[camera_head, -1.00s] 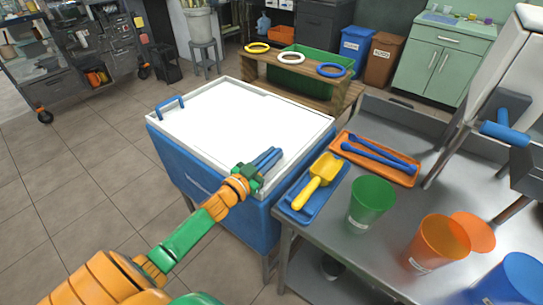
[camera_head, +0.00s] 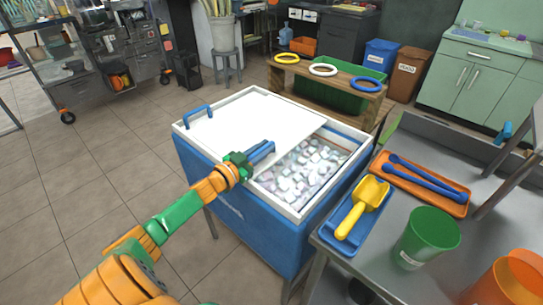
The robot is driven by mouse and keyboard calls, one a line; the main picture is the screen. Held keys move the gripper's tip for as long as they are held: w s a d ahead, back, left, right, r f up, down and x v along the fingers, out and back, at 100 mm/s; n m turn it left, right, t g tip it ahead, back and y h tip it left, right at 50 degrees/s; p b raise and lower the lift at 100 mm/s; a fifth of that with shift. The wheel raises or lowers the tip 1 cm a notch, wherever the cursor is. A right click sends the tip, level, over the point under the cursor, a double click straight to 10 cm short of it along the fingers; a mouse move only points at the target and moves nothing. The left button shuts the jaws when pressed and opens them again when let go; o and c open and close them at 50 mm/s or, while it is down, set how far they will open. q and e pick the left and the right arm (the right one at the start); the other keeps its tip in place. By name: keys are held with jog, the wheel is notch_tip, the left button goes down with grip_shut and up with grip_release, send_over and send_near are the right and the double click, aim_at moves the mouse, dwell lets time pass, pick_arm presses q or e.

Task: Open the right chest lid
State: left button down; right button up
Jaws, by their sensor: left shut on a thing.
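The chest (camera_head: 236,205) is a blue box with a white rim, standing left of the metal table. Its white right lid (camera_head: 280,125) lies slid to the left, over the left part of the top. The right part of the chest is open and shows many pale ice cubes (camera_head: 308,168). A blue handle (camera_head: 197,115) stands at the far left end of the top. My left gripper (camera_head: 263,152) is shut at the lid's near right edge, on the lid's handle, which the fingers mostly hide. My right gripper is not in view.
The metal table (camera_head: 385,258) at right bears a yellow scoop (camera_head: 364,205) on a blue tray, blue utensils on an orange tray (camera_head: 421,186), a green cup (camera_head: 426,238) and an orange cup (camera_head: 512,280). A wooden ring stand (camera_head: 325,85) stands behind the chest. The floor at left is clear.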

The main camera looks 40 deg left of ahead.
pick_arm(q)
jog(key=shift+w+a, duration=0.1)
jog(key=shift+a, duration=0.9)
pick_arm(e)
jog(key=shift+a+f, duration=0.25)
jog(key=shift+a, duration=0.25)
pick_arm(q)
jog(key=c, duration=0.8)
grip_release()
jog(key=shift+d, duration=0.1)
jog(key=shift+s+a+p, duration=0.15)
jog(key=shift+s+p, duration=0.15)
jog(key=shift+s, duration=1.5)
jog(key=shift+s+a+p, duration=0.15)
jog(key=shift+s+p, duration=0.15)
jog(key=shift+s, duration=1.45)
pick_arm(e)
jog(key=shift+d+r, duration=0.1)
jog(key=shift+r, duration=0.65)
pick_arm(q)
jog(key=shift+f, duration=0.1)
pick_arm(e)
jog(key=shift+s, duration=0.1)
